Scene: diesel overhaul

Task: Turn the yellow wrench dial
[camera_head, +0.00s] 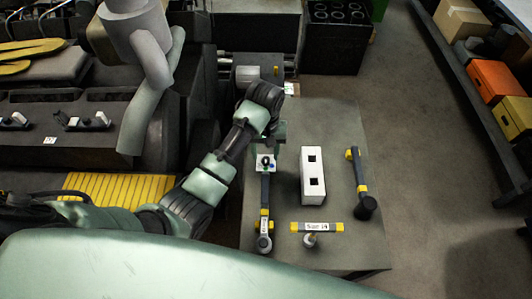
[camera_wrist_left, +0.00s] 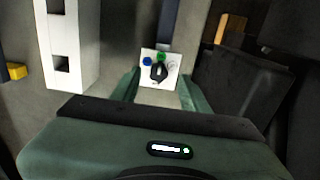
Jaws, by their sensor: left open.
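A white square plate with a black dial knob (camera_head: 265,162) sits at the far end of a dark wrench (camera_head: 264,192) with yellow bands, lying along the left side of the table. In the left wrist view the dial knob (camera_wrist_left: 158,72) shows up close, with a blue and a green dot beside it on the plate. My left gripper (camera_head: 268,151) is open above the dial end. In the wrist view its two green fingers (camera_wrist_left: 160,80) stand either side of the plate. Contact cannot be told. My right gripper is not in view.
A white block with two square holes (camera_head: 313,178) stands right of the wrench. A second yellow-banded dark tool (camera_head: 359,180) lies further right. A labelled bar with yellow ends (camera_head: 316,228) is near the front of the grey table (camera_head: 335,125). A large engine (camera_head: 60,125) stands left.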

